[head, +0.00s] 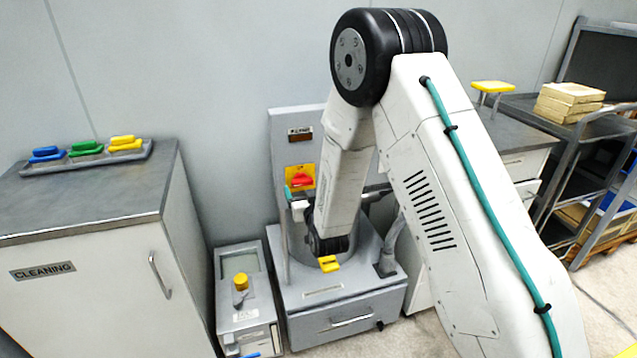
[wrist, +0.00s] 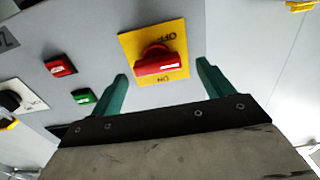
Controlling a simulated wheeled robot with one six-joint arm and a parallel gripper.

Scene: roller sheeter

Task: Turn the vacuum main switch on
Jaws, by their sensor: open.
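The vacuum main switch (head: 303,180) is a red rotary handle on a yellow plate, on the upright grey panel. In the wrist view the red handle (wrist: 155,62) lies roughly crosswise, with a pale mark at its right end. The plate's OFF and ON lettering appears upside down, OFF above the handle and ON below it. My gripper (wrist: 163,82) is open, its green fingers apart on either side of the plate's lower part. The handle is in front of the gap; no contact shows.
A red button (wrist: 60,66), a green button (wrist: 83,96) and a black knob (wrist: 11,100) sit left of the switch in the wrist view. A cleaning cabinet (head: 90,225) stands left, and a small unit with a yellow knob (head: 241,282) stands beside the machine.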

